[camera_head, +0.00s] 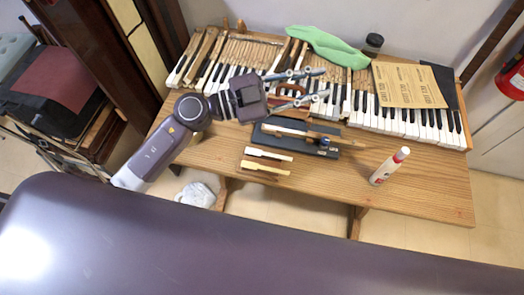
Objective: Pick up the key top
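Two loose key pieces lie on the wooden table in front of the keyboard: one with a white top (268,154) and a bare wooden-coloured one (265,168) just below it. I cannot tell for sure which is the key top. My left gripper (324,84) is above the middle of the piano keyboard (235,70), beyond the loose pieces. Its two fingers are apart and point right, and I see nothing between them. My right gripper is not in view.
A dark board (350,153) holds a long wooden key (290,131) and small dark items. A white glue bottle (388,167) stands at right. A green cloth (330,47), dark jar (373,44) and sandpaper sheets (408,84) lie toward the back. The front right table (430,190) is clear.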

